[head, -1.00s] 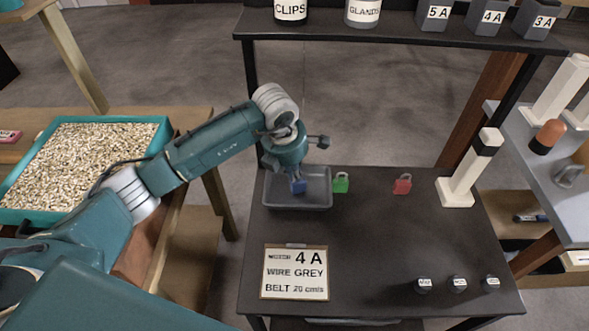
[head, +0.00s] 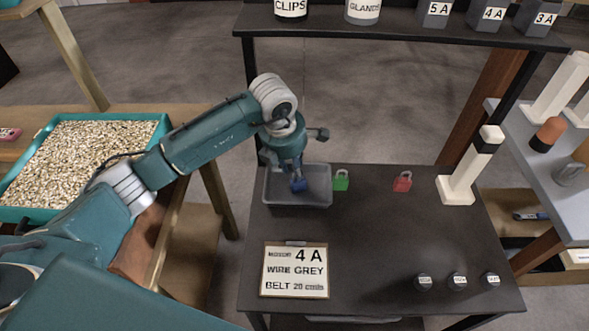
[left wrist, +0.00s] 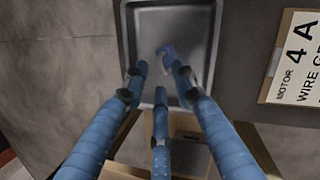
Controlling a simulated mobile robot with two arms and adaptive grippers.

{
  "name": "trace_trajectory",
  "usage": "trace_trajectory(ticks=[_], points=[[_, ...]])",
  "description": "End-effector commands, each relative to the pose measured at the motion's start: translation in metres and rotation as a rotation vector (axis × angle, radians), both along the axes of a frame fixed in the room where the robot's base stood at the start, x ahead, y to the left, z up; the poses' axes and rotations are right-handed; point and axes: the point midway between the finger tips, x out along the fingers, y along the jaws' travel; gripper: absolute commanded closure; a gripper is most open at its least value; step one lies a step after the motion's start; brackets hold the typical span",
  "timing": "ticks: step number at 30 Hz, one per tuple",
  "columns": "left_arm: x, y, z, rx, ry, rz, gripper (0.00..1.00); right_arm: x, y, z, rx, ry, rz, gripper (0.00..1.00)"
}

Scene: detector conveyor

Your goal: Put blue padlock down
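The blue padlock (head: 299,185) is in the grey tray (head: 318,204), at the tray's left part, just below my left gripper (head: 293,176). In the left wrist view the padlock (left wrist: 166,58) shows just beyond the fingertips, over the tray floor. The fingers of my left gripper (left wrist: 160,72) are spread, with a gap between the left fingertip and the padlock; the right fingertip is close to it. The padlock looks tilted. My right gripper is not in view.
A green padlock (head: 341,180) stands just right of the tray, and a red padlock (head: 402,181) farther right on the dark table (head: 390,240). A sign (head: 295,270) lies in front. Several small dark knobs sit at front right. A white post (head: 468,175) stands at the right.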

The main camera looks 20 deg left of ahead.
Motion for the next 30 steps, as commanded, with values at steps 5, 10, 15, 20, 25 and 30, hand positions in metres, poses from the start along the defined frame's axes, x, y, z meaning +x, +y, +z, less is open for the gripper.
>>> trace_trajectory(ticks=[5, 10, 15, 20, 25, 30], points=[[-0.009, 0.003, 0.038, 0.001, -0.006, -0.001, 0.73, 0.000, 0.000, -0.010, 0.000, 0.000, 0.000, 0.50], [-0.019, 0.005, 0.071, 0.002, -0.006, 0.000, 0.73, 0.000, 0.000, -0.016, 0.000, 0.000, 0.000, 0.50], [-0.024, 0.006, 0.090, 0.001, -0.002, 0.000, 0.73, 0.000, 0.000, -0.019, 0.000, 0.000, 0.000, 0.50], [-0.026, 0.006, 0.096, 0.001, 0.000, 0.000, 0.73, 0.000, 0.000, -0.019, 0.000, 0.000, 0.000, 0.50], [-0.027, 0.006, 0.096, 0.001, 0.000, 0.000, 0.73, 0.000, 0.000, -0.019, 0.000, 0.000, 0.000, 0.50], [-0.026, 0.006, 0.096, 0.001, 0.000, 0.000, 0.73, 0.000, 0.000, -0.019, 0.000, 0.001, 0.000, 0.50]])
